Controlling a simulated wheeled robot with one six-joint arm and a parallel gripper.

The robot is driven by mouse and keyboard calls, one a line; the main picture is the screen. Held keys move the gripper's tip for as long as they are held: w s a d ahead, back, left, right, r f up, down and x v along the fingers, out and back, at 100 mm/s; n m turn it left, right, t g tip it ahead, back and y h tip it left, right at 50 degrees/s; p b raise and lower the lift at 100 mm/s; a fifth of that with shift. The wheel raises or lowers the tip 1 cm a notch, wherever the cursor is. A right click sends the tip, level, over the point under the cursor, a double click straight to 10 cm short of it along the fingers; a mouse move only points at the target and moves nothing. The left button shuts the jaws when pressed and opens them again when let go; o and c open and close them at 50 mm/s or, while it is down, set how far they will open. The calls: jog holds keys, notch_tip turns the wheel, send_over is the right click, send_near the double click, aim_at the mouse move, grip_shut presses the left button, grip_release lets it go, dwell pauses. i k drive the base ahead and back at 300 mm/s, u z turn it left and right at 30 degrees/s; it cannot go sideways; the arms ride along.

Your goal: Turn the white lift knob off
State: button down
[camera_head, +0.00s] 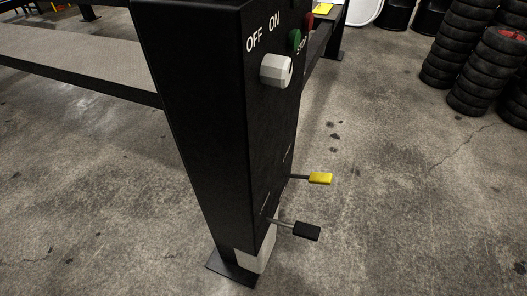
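The white lift knob (276,71) sticks out from the upper part of a black control post (200,120), seen in the head view at the top centre. The words OFF and ON are printed in white above it, OFF to the left and ON to the right. A dark mark shows on the knob's right side, but I cannot tell clearly which word it points to. My gripper is not in view.
A green button (295,39) and a red one (309,22) sit right of the knob. A yellow lever (320,178) and a black lever (307,231) jut out lower down. A grey lift ramp (80,60) runs left. Tyres (468,50) are stacked at right; the concrete floor between is clear.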

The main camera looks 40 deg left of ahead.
aim_at(276, 71)
jog(key=z, duration=0.6)
jog(key=i, duration=0.65)
jog(key=u, duration=2.85)
